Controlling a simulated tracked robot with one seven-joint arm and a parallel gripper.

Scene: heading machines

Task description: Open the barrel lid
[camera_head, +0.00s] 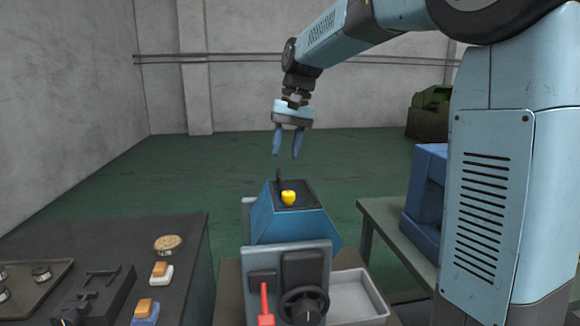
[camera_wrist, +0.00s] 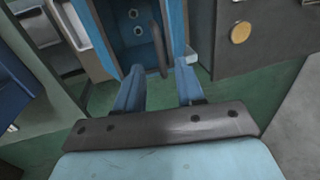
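The blue faceted barrel (camera_head: 290,228) sits in a grey machine frame at lower centre in the head view. Its top is a dark panel (camera_head: 309,192) with a yellow knob-like piece (camera_head: 288,198) and a dark upright bar (camera_head: 279,182). I cannot tell whether this panel is the lid. In the wrist view the blue body (camera_wrist: 138,35) is at the top, with small round fittings and a dark curved bar (camera_wrist: 158,49). My gripper (camera_head: 285,155) hangs above and beyond the barrel, fingers down, apart and empty. The fingers also show in the wrist view (camera_wrist: 158,80), clear of the barrel.
A dark handwheel (camera_head: 304,304) and red lever (camera_head: 265,301) are on the machine's front. A grey tray (camera_head: 358,297) is at its right. A dark bench (camera_head: 120,235) stands left, with a round disc (camera_head: 168,243).

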